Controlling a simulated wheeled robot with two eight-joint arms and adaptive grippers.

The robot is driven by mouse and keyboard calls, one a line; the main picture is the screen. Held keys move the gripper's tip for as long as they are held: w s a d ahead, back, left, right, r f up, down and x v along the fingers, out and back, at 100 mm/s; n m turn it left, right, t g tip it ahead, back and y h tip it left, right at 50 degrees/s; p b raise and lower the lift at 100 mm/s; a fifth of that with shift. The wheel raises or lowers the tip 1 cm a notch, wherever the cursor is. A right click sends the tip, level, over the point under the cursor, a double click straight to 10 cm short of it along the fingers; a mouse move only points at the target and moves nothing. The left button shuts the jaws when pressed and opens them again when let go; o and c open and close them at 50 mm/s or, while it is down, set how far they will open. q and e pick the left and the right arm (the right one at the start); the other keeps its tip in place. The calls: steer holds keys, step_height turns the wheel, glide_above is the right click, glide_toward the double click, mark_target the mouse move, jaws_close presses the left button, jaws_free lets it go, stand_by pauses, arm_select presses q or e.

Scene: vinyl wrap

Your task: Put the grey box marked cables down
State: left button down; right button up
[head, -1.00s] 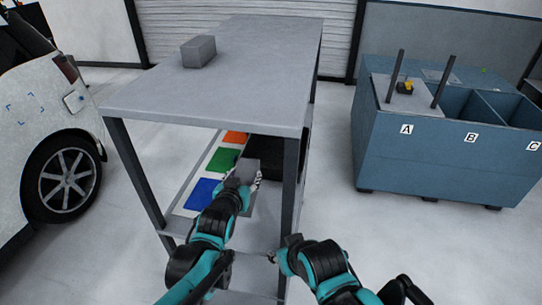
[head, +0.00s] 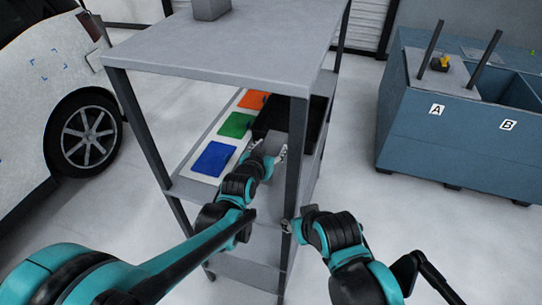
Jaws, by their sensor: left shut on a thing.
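A grey box (head: 269,139) is in my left gripper (head: 268,155), inside the shelf space under the tabletop. The gripper's fingers are on both sides of it. Its marking cannot be read from here, and the gripper partly hides it. I cannot tell if the box touches the shelf (head: 178,186). My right gripper (head: 299,217) is in front of the shelf unit's near right post, away from the box. Its fingers are too small and dark to tell open from shut.
Orange (head: 252,99), green (head: 236,125) and blue (head: 214,158) patches lie on a white strip left of the box. A black bin (head: 267,119) stands behind it. Another grey box (head: 211,9) is on the tabletop (head: 240,45). A blue crate (head: 440,150) stands right.

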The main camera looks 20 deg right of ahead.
arm_select(q)
steer(key=shift+f+b, duration=0.6)
steer(key=shift+f, duration=1)
steer(key=shift+f, duration=0.15)
steer(key=c, duration=0.6)
jaws_free()
steer(key=shift+o, duration=0.2)
